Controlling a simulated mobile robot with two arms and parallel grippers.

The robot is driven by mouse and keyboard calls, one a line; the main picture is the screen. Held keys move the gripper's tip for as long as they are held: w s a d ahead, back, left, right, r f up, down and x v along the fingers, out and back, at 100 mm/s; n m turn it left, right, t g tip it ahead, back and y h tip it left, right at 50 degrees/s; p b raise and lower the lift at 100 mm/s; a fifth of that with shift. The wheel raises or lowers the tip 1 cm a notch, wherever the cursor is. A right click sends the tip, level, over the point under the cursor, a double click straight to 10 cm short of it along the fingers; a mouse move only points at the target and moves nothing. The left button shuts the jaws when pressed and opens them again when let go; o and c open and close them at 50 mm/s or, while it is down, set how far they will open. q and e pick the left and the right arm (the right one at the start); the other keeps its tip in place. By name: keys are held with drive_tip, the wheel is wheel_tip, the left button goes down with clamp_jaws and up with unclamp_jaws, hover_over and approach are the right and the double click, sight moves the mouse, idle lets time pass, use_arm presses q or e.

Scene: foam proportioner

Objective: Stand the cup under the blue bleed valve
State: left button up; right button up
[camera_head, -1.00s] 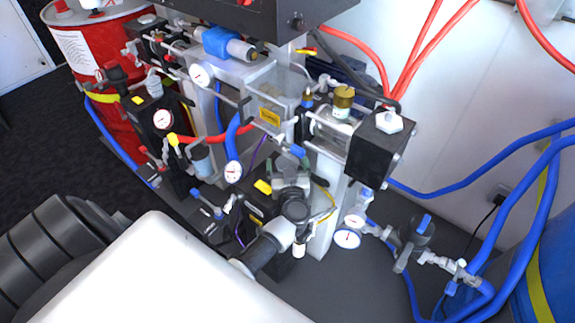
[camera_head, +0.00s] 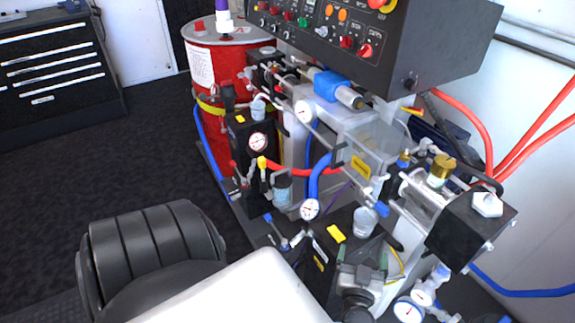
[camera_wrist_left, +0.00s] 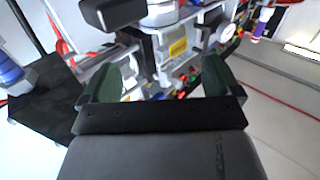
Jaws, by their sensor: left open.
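A small clear cup (camera_head: 365,221) is upright on the machine right of centre in the head view. A blue valve handle (camera_head: 381,209) shows close beside and just above its rim; whether the cup is straight under that valve's outlet I cannot tell. My left gripper (camera_head: 364,254) is on the near side of the cup, its two fingers spread and nothing between them. In the left wrist view my gripper (camera_wrist_left: 158,86) is open too, with a pale round part (camera_wrist_left: 160,14) beyond it that I cannot identify. My right gripper is not in view.
Around the cup stand gauges (camera_head: 310,209), a yellow tag (camera_head: 335,233), a filter bowl (camera_head: 283,188) and a black block (camera_head: 470,228). The control box (camera_head: 400,45) overhangs the back. A red drum (camera_head: 225,85) stands behind; dark floor (camera_head: 120,150) is open at left.

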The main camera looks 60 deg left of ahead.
use_arm(q)
drive_tip(key=s+d+f+m+g+h, duration=0.1)
drive_tip(key=s+d+f+m+h, duration=0.25)
drive_tip(key=f, duration=0.55)
drive_tip(key=s+d+f+m+g+h, duration=0.1)
drive_tip(key=s+d+f+m+h, duration=0.15)
drive_tip(key=f+h, duration=0.4)
drive_tip(key=s+d+f+m+g+h, duration=0.15)
drive_tip(key=s+f+m, duration=0.25)
drive_tip(key=f, duration=0.7)
drive_tip(key=s+a+f+g, duration=0.2)
drive_tip(key=s+f+g, duration=0.1)
drive_tip(key=s, duration=0.5)
drive_tip(key=s+a+f+g+p, duration=0.1)
drive_tip(key=s+a+f+g, duration=0.1)
drive_tip(key=s, duration=0.7)
drive_tip(key=s+a+f+g+p, duration=0.1)
drive_tip(key=s+a+f+g, duration=0.1)
drive_tip(key=s+f+g, duration=0.2)
drive_tip(key=s+f, duration=0.2)
drive_tip(key=s, duration=0.2)
drive_tip(key=shift+s+a, duration=0.15)
drive_tip(key=shift+s, duration=0.1)
drive_tip(key=shift+c, duration=0.3)
